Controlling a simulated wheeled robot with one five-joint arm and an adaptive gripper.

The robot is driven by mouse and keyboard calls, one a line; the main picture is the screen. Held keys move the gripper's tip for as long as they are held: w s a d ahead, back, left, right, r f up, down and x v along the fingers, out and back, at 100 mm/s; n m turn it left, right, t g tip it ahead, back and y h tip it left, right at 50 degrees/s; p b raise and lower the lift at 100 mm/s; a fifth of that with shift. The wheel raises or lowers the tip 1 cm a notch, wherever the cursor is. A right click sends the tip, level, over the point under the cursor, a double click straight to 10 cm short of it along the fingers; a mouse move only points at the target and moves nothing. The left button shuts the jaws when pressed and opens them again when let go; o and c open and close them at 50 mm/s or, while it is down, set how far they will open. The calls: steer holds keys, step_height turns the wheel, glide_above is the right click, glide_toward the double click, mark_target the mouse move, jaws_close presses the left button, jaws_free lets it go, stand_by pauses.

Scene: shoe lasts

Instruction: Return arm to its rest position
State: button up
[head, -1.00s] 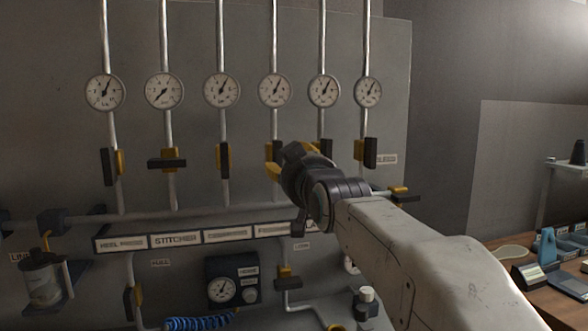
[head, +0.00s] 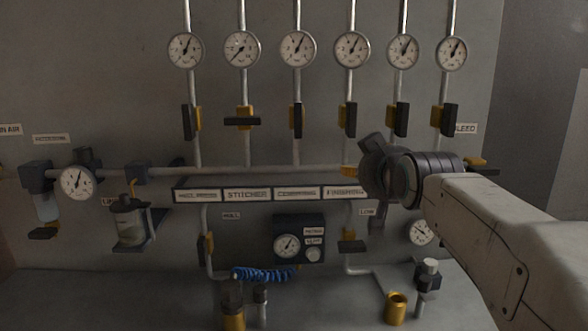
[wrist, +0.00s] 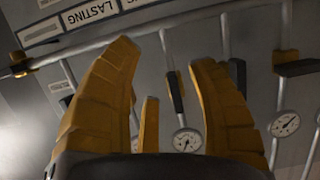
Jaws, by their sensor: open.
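My gripper (head: 352,171) is in the head view, in front of the pipe panel near the right end of the label strip. My arm comes in from the lower right and is still stretched out toward the panel. The gripper hides part of the panel behind it, including the strip's right end.
Vertical pipes carry a row of gauges (head: 297,48) and lever valves. The second lever (head: 242,121) is crosswise; the others are upright. A label strip (head: 275,194), a regulator box (head: 299,238) and a blue coiled hose (head: 265,274) are below.

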steer(key=s+f+g, duration=0.4)
steer(key=s+f, duration=0.1)
steer(key=f, duration=0.5)
steer(key=s+f+g, duration=0.4)
steer(key=s+f, duration=0.2)
steer(key=f, duration=0.4)
steer(key=s+f+g+p, duration=0.2)
steer(key=s+f+g, duration=0.35)
steer(key=s, duration=0.85)
steer(key=s+r+t+p, duration=0.2)
steer(key=s+p, duration=0.2)
steer(key=s, duration=0.3)
steer(key=shift+s+a, duration=0.15)
